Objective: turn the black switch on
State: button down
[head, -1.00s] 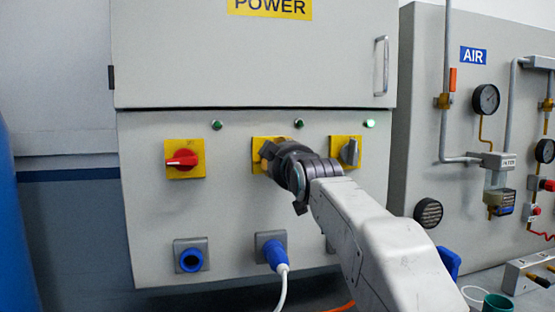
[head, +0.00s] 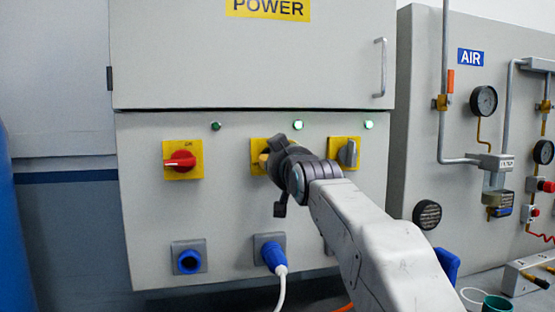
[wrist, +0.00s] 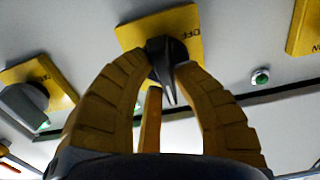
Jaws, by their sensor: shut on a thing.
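The black switch (wrist: 160,55) sits on a yellow plate (wrist: 186,22) marked OFF in the wrist view. My gripper (wrist: 165,68) has its tan fingers on both sides of the handle and is shut on it. In the head view my gripper (head: 268,162) is at the middle yellow plate (head: 257,147) on the power panel and hides the handle. The green lamp (head: 298,125) above this plate is lit.
A red switch (head: 180,162) is left, under a dark lamp (head: 215,126). A grey switch (head: 348,153) is close on the right, under a lit lamp (head: 368,125). A blue plug (head: 273,252) with white cable is below my gripper.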

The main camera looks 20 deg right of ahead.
jog(key=shift+r, duration=0.25)
jog(key=c, duration=1.5)
grip_release()
jog(key=o, duration=0.6)
jog(key=shift+a+f, duration=0.1)
jog(key=shift+f, duration=0.1)
jog(key=shift+c, duration=0.2)
jog(key=s, duration=1.2)
